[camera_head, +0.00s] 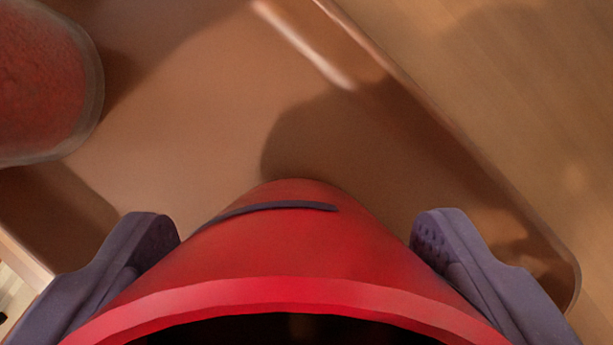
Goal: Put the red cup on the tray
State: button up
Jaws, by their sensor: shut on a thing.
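The red cup (290,250) is at the bottom middle, large and close, with its wide rim toward me and a dark mark on its side. My gripper (295,232) has one purple-grey finger on each side of the cup and is shut on it. The brown tray (200,110) lies beneath, with its raised edge running diagonally at the right. The cup is over the tray's surface. I cannot tell whether its base touches the tray.
A round container with red contents (40,80) stands on the tray at the upper left. A wooden surface (510,90) is bare beyond the tray's right edge. The tray's middle is clear, with dark shadows across it.

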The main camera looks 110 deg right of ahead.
notch_tip(320, 180, down, 2)
jog(key=shift+w+a+f+b, duration=0.1)
jog(key=shift+b, duration=0.3)
jog(key=shift+w+a, duration=0.1)
jog(key=shift+a, duration=0.1)
jog(key=shift+d, duration=0.2)
jog(key=o, duration=1.3)
jog(key=shift+r+p, duration=0.35)
jog(key=shift+r, duration=0.1)
jog(key=p+v, duration=0.6)
jog(key=v, duration=0.5)
jog(key=shift+s+r, duration=0.2)
jog(key=shift+s, duration=0.05)
